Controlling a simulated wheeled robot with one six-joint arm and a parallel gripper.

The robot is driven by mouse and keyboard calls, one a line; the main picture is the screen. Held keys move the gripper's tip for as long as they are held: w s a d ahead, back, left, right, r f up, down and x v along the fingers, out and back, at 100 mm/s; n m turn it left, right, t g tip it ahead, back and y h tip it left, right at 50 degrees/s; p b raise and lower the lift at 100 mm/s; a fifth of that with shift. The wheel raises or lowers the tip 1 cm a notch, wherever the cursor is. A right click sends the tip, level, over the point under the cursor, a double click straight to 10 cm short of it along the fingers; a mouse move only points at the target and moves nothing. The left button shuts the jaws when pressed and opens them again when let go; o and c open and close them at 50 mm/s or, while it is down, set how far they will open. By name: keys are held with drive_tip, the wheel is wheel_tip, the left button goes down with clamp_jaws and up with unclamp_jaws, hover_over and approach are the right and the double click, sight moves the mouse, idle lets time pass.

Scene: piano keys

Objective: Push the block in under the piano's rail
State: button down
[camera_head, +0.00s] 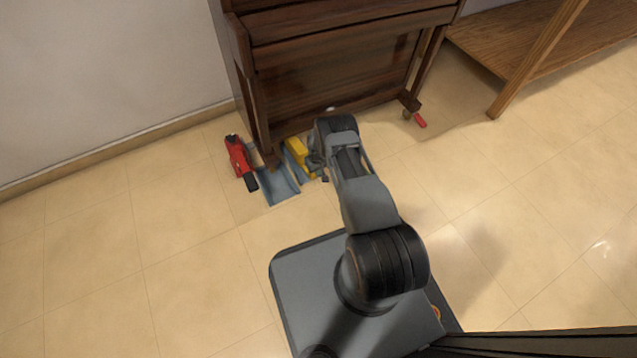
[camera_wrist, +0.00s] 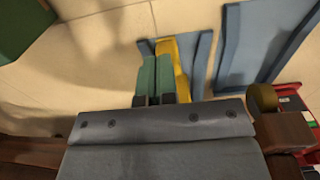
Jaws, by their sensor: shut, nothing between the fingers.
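The yellow block (camera_head: 298,151) lies by the piano's left front leg, partly hidden by my arm in the head view. In the wrist view the yellow block (camera_wrist: 182,72) lies right beside my fingers, along a blue-grey piece (camera_wrist: 205,45). I cannot tell whether they touch it. My gripper (camera_head: 318,172) is low near the floor in front of the piano; its two green fingers (camera_wrist: 155,75) are shut together and empty. The brown piano (camera_head: 335,75) stands behind, its low rail (camera_head: 345,112) above the floor.
A second blue-grey channel (camera_head: 279,186) lies on the floor left of the block. A red tool (camera_head: 238,157) stands left of the piano leg. A small red item (camera_head: 420,121) is by the right leg. A wooden shelf unit (camera_head: 510,45) stands right. The front floor is open.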

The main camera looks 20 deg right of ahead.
wheel_tip(320, 180, up, 5)
drive_tip(key=p, duration=0.2)
drive_tip(key=shift+r+p, duration=0.2)
drive_tip(key=shift+p, duration=0.2)
drive_tip(key=s+a+r+t+p, duration=0.15)
drive_tip(key=r+p, duration=0.75)
drive_tip(key=r, duration=1.7)
drive_tip(key=a+r+p, duration=0.2)
drive_tip(key=r+p, duration=0.7)
drive_tip(key=r, duration=1.7)
drive_tip(key=s+a+r+p, duration=0.1)
drive_tip(key=s+r+p, duration=0.25)
drive_tip(key=r, duration=0.45)
drive_tip(key=s+a+r+m+t+p, duration=0.1)
drive_tip(key=s+r+p, duration=0.2)
drive_tip(key=s+r, duration=0.3)
drive_tip(key=s+a+r+p, duration=0.1)
drive_tip(key=s+r+p, duration=0.25)
drive_tip(key=r, duration=0.55)
drive_tip(key=s+a+r+t+p, duration=0.1)
drive_tip(key=s+r+p, duration=0.6)
drive_tip(key=s+r, duration=0.3)
drive_tip(key=shift+s+r+p, duration=0.25)
drive_tip(key=shift+s+p, duration=0.15)
drive_tip(key=shift+s, duration=0.6)
